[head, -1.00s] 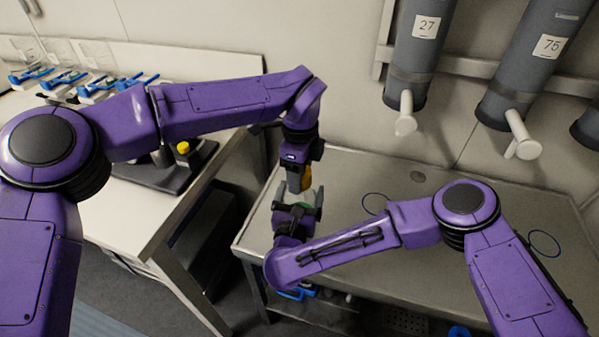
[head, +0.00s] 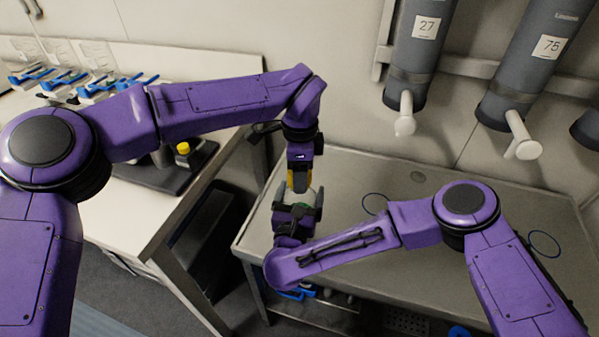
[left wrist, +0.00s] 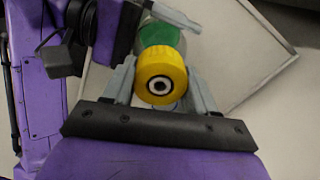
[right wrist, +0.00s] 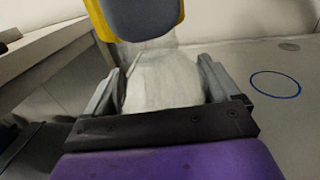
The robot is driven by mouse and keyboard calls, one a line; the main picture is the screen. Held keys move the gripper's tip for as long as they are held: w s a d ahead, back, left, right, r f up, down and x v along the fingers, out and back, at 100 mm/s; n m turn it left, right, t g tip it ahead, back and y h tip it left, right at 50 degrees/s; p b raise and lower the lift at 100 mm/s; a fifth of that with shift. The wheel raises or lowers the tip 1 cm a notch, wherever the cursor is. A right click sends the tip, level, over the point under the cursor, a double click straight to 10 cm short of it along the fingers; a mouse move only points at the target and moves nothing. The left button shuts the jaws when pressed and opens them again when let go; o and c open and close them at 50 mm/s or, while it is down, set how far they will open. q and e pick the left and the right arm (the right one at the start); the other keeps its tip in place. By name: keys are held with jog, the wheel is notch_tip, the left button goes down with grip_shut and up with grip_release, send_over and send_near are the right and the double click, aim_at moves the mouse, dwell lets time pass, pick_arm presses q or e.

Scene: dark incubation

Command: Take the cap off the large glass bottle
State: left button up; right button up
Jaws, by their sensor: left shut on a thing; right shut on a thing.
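The yellow cap (left wrist: 160,62), with a dark, pale-ringed centre, sits between the fingers of my left gripper (head: 299,182), which is shut on it from above. In the head view a sliver of the cap (head: 290,179) shows beside a finger. The glass bottle (right wrist: 163,85) is upright and pale between the fingers of my right gripper (head: 297,212), which is shut on its body. Green shows beneath the cap in the left wrist view. A grey finger hides much of the cap in the right wrist view. I cannot tell whether cap and neck touch.
The steel table (head: 440,240) is mostly clear, with blue rings (head: 544,243) marked on it. Grey cylinders (head: 412,60) with white spouts hang on the wall behind. A white bench (head: 130,205) with blue-handled tools stands at the left.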

pick_arm(q)
jog(key=shift+r, duration=0.9)
jog(key=shift+r, duration=0.1)
notch_tip(320, 180, up, 4)
jog(key=shift+f, duration=0.1)
pick_arm(e)
jog(key=o, duration=1.8)
